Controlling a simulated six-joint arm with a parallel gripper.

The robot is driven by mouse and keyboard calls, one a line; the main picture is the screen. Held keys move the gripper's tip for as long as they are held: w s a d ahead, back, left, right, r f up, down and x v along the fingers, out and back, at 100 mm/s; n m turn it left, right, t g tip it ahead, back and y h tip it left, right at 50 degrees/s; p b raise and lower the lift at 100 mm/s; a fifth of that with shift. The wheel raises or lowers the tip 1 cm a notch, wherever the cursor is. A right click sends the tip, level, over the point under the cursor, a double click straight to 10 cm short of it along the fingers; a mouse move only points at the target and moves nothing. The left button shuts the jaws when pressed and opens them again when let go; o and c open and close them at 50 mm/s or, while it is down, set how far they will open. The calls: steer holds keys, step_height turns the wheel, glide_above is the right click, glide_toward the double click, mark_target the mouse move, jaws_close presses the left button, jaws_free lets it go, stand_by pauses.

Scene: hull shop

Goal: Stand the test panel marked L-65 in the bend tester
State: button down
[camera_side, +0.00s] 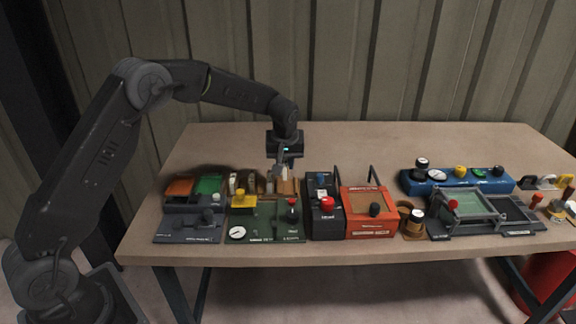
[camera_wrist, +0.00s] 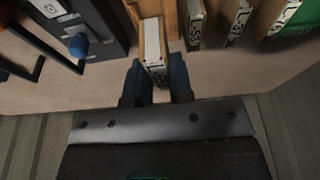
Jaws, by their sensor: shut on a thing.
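My gripper (camera_side: 281,168) is low over the wooden rack at the back of the row of equipment. In the wrist view, its two blue-grey fingers (camera_wrist: 157,82) are shut on a thin upright panel (camera_wrist: 152,42) with a pale top edge and tan sides. The marking on its near end starts with L, but I cannot read the rest surely. The panel still stands at the wooden rack (camera_wrist: 172,20); whether it is lifted at all cannot be told. Several similar marked panels (camera_wrist: 237,20) stand to its right. No machine's label reads clearly as the bend tester.
A dark box with a red knob (camera_side: 327,204) and an orange box (camera_side: 368,222) stand right of the rack. A green-based device with a gauge (camera_side: 238,233) is in front. A grey frame device (camera_side: 466,205) and a blue block (camera_side: 458,182) are farther right. The table's back is clear.

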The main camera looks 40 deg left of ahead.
steer(key=s+d+g+h, duration=0.1)
steer(key=s+d, duration=0.4)
steer(key=s, duration=0.8)
steer(key=shift+w+f, duration=0.15)
steer(key=shift+f, duration=2.7)
steer(key=shift+f, duration=0.45)
steer(key=c, duration=0.9)
jaws_free()
steer(key=shift+c, duration=0.2)
step_height(320, 180, up, 14)
steer(key=s, duration=0.1)
steer(key=s+d+r+m+t, duration=0.1)
steer(key=s+r+m, duration=0.1)
steer(key=s, duration=0.5)
steer(key=s+d+r+m+t, duration=0.1)
steer(key=s+r+m+t, duration=0.1)
steer(key=s, duration=0.6)
steer(key=s+d+r+m+t+h, duration=0.1)
steer(key=s+r+m, duration=0.3)
steer(key=s, duration=0.3)
steer(key=shift+s+r+m, duration=0.15)
steer(key=shift+m, duration=0.35)
